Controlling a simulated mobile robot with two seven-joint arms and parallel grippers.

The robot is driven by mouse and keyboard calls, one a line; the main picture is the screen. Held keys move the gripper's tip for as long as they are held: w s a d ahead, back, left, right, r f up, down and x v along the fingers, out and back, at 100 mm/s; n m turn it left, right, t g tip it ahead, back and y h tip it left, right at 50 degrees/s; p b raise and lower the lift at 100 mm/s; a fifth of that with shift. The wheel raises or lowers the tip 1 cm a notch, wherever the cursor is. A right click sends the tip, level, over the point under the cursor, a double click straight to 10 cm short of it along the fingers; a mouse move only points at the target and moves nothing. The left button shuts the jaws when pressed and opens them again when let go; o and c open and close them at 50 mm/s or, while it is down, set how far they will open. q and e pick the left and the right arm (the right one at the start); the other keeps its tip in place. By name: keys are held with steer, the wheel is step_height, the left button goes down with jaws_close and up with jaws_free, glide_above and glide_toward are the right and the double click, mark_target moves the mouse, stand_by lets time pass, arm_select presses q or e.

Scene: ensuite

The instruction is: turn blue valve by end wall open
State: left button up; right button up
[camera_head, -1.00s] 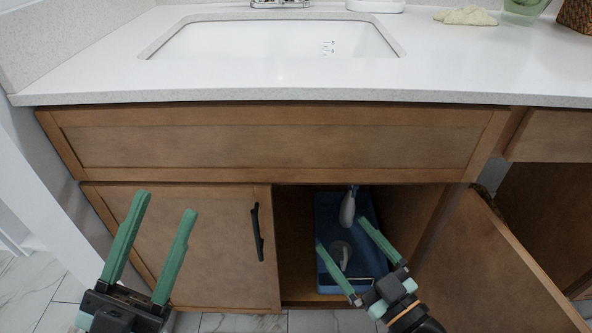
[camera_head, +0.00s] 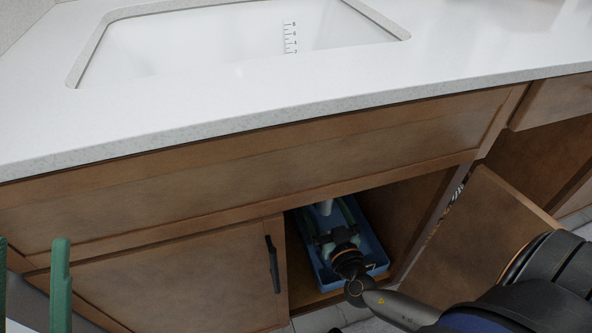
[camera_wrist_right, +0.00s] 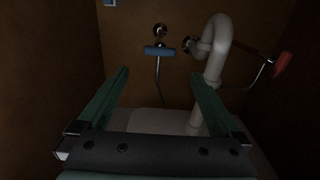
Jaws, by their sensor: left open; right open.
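The blue valve handle (camera_wrist_right: 160,51) shows in the right wrist view on the back wall of the cabinet, set crosswise below a round metal fitting, with a thin supply line hanging from it. My right gripper (camera_wrist_right: 158,90) is open and empty; the valve shows beyond and between its two green fingers, apart from them. In the head view my right gripper (camera_head: 333,222) is inside the open cabinet, over a blue tray (camera_head: 371,250); the valve is hidden there. My left gripper (camera_head: 30,285) is at the lower left, with its green fingers apart and partly cut off.
A white drain pipe (camera_wrist_right: 214,65) stands right of the valve, with a red valve handle (camera_wrist_right: 283,64) beyond it. The left cabinet door (camera_head: 170,285) is closed; the right door (camera_head: 470,240) stands open. The countertop (camera_head: 250,88) overhangs the opening.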

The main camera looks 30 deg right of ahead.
steer(key=x, duration=1.1)
steer(key=shift+w+b, duration=0.35)
steer(key=c, duration=1.2)
